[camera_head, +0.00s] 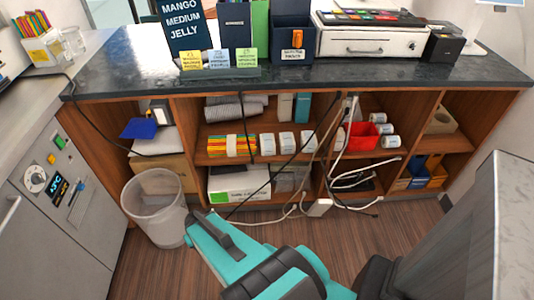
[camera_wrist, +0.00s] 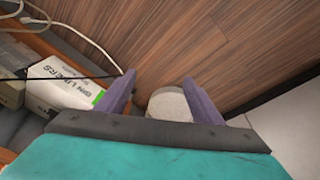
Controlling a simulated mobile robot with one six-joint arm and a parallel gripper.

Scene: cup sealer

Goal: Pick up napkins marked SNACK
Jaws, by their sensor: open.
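No label reading SNACK can be made out in either view. In the head view, several white packs or rolls (camera_head: 286,141) with small dark labels stand on the middle shelf, their print too small to read. A dark blue box (camera_head: 293,30) on the counter has a white label with unreadable small print. My gripper (camera_wrist: 160,92) is open in the wrist view, its purple fingers apart. A round pale thing (camera_wrist: 170,104) shows between and beyond the fingers; I cannot tell what it is. No contact shows. In the head view my teal arm is low, in front of the shelves.
A white waste bin (camera_head: 155,207) stands left of my arm. A box marked BIN LINERS (camera_wrist: 65,87) lies left of my fingers; loose cables (camera_head: 340,185) hang before the shelves. The dark counter (camera_head: 130,58) carries signs and a cash drawer (camera_head: 370,43). Wooden floor (camera_head: 395,240) is partly clear.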

